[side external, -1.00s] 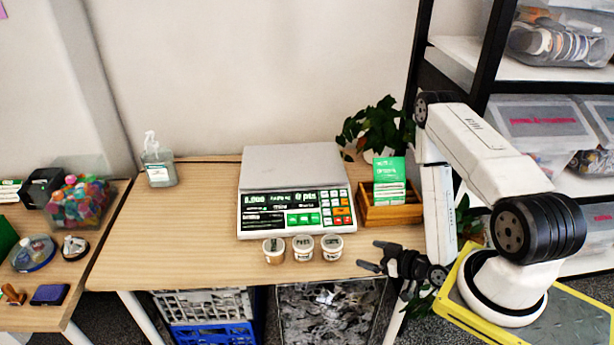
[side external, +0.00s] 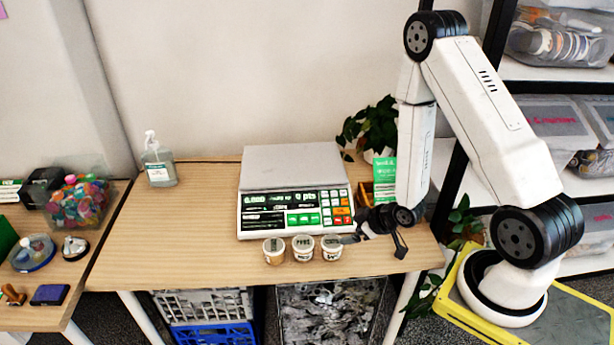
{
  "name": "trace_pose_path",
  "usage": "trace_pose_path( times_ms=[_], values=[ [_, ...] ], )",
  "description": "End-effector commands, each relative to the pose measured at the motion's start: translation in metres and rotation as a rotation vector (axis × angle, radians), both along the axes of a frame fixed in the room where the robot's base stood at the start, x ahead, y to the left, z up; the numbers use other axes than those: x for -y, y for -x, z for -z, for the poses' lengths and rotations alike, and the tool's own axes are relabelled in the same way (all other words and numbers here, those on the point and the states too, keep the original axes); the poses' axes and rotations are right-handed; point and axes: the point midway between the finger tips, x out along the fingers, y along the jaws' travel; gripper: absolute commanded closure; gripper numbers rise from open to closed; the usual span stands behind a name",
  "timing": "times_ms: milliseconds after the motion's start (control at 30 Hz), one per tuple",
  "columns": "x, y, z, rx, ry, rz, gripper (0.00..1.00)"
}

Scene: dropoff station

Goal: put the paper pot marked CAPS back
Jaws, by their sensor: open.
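My gripper (side external: 374,242) is open and empty, low over the table at the right of the row. Its left finger reaches close to the right pot; whether they touch I cannot tell.
The scale (side external: 292,162) stands right behind the pots. A wooden box with a green card (side external: 385,179) is partly hidden behind my arm, with a plant (side external: 374,125) behind. A pump bottle (side external: 159,163) stands at the back left. The table's left part (side external: 180,230) is clear.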

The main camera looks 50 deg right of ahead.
Motion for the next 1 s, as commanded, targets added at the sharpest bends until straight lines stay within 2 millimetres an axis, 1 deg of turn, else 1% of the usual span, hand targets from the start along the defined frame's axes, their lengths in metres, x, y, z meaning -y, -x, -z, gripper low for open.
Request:
trace_pose_path(
  times_ms=[33, 200, 467, 633, 800, 1000],
  values=[
    [-0.002, -0.005, -0.009, -0.022, 0.012, -0.001, 0.0],
    [-0.008, -0.01, -0.032, -0.117, 0.032, 0.022, 0.0],
    [-0.026, -0.009, -0.073, -0.249, 0.035, 0.078, 0.0],
    [-0.043, 0.0, -0.101, -0.33, 0.02, 0.115, 0.0],
    [-0.064, 0.014, -0.128, -0.409, -0.01, 0.151, 0.0],
    [-0.085, 0.033, -0.152, -0.489, -0.047, 0.176, 0.0]
  ],
)
